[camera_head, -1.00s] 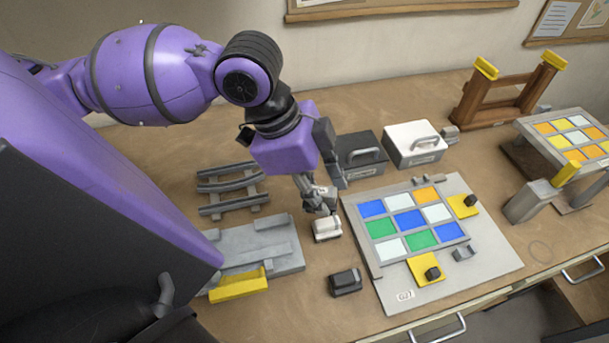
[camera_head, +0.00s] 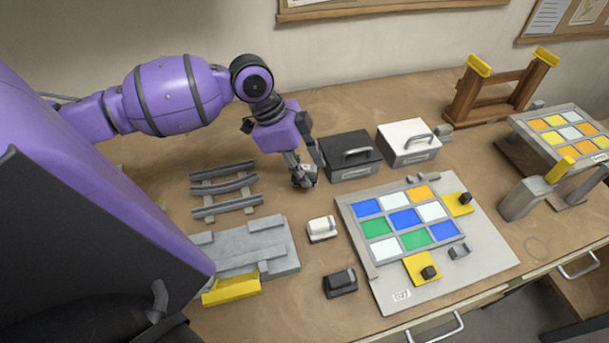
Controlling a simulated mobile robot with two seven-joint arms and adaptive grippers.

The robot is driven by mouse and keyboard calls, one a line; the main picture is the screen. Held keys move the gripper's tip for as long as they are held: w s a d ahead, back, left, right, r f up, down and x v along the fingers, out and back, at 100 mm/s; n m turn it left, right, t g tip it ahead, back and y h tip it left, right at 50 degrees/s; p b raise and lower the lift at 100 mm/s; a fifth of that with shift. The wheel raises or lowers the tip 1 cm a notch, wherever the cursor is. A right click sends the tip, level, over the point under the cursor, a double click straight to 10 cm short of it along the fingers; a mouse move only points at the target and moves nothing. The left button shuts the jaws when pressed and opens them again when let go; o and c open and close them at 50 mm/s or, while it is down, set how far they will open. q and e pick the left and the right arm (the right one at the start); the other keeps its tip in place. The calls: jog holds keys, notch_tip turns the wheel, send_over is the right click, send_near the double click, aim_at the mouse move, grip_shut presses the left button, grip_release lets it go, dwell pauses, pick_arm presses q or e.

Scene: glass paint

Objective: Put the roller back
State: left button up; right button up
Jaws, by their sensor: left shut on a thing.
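The white holder sits on the table left of the glass panel board, apart from the gripper. A similar black holder (camera_head: 340,282) stands in front of it. My right gripper is not in view.
A dark box (camera_head: 349,156) and a white box (camera_head: 407,142) with handles stand behind. The board (camera_head: 482,262) with coloured panes is at right. A grey rail rack (camera_head: 225,190) and a grey stepped fixture (camera_head: 251,246) lie at left. Bare table surrounds the white holder.

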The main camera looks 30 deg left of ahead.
pick_arm(q)
jog(key=shift+f, duration=1.55)
jog(key=shift+f, duration=0.1)
jog(key=shift+f, duration=0.1)
jog(key=o, duration=1.1)
jog(key=p+v, duration=0.1)
jog(key=v, duration=1.1)
jog(key=shift+r, duration=0.25)
